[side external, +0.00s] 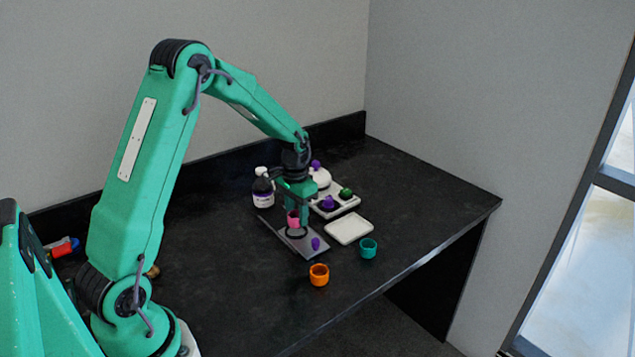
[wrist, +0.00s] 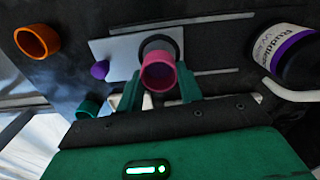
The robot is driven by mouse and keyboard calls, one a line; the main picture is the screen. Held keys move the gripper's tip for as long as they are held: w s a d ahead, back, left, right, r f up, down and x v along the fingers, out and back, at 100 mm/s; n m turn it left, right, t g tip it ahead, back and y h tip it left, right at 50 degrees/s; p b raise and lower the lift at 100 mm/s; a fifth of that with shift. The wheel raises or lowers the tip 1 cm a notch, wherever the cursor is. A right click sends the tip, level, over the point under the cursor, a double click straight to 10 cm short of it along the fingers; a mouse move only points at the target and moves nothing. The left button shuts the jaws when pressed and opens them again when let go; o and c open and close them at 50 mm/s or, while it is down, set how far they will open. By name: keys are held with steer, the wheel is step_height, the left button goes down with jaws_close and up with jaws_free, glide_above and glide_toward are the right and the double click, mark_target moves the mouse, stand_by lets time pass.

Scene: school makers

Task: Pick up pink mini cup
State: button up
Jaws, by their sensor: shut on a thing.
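The pink mini cup (side external: 293,218) is held at the end of my gripper (side external: 300,215), above a flat grey stand base with a dark ring in the side external view. In the wrist view the pink mini cup (wrist: 158,72) sits between the two green fingers of my gripper (wrist: 160,88), its open mouth facing the camera. The fingers are shut on it. A dark ring (wrist: 170,45) shows just behind the cup in the wrist view. I cannot tell whether the cup touches the ring.
An orange cup (side external: 319,275) and a teal cup (side external: 368,248) stand at the front. A white tray (side external: 349,229) lies to the right. A dark bottle (side external: 262,188) stands close behind my gripper. The grey stand base (side external: 309,250) carries a purple knob (side external: 315,243). The table's right side is clear.

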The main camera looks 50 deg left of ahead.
steer(key=shift+r, duration=0.85)
steer(key=s+d+r, duration=0.2)
steer(key=d+r, duration=0.5)
steer(key=d, duration=0.4)
steer(key=shift+s+d, duration=0.15)
steer(key=shift+d, duration=0.05)
steer(key=shift+f, duration=0.1)
